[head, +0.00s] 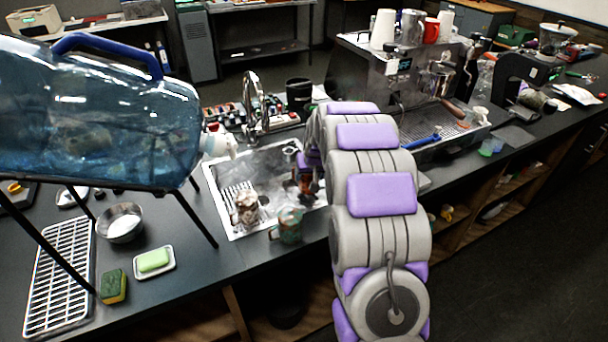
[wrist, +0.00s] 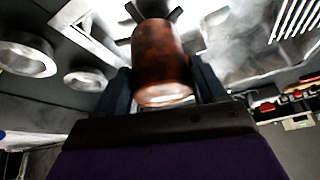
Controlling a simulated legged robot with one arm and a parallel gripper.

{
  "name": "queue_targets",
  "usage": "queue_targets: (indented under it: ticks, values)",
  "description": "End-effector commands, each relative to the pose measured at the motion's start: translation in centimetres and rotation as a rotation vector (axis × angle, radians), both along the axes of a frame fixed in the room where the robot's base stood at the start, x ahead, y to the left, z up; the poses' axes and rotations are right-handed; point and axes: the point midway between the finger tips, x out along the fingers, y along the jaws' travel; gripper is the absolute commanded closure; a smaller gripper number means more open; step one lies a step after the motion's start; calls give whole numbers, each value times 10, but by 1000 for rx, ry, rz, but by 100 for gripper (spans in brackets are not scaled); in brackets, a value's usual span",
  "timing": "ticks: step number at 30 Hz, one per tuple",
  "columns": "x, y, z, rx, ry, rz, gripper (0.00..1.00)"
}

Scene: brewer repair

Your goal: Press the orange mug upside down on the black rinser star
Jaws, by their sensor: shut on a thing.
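The orange mug (wrist: 160,52) is between the two dark fingers of my gripper (wrist: 163,78) in the wrist view, and the gripper is shut on it. The mug looks rusty orange-brown, with a pale rim-like ring at its near end. Dark prongs of what looks like the black rinser star (wrist: 175,14) show just past its far end; the mug hides the middle, so I cannot tell if they touch. In the head view the mug (head: 305,183) shows small and dark over the sink's right part, largely hidden by my arm, which also hides most of the gripper.
The metal sink (head: 218,183) holds a brownish cup (head: 247,207) on its left side. A greenish mug (head: 288,225) stands at the sink's front edge. A faucet (head: 254,100) rises behind. A large blue water jug (head: 95,115) on a stand fills the left; the espresso machine (head: 375,75) stands right.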

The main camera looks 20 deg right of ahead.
Motion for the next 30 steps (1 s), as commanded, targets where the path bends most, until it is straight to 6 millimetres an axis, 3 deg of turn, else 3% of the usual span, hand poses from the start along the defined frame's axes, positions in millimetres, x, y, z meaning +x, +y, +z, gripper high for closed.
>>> queue_targets:
  ticks: [12, 24, 30]
  values:
    - [0, 17, -4, -15, 2, -1, 60]
    - [0, 1, -13, 1, 2, -2, 60]
    - [0, 8, -12, -7, 3, 0, 60]
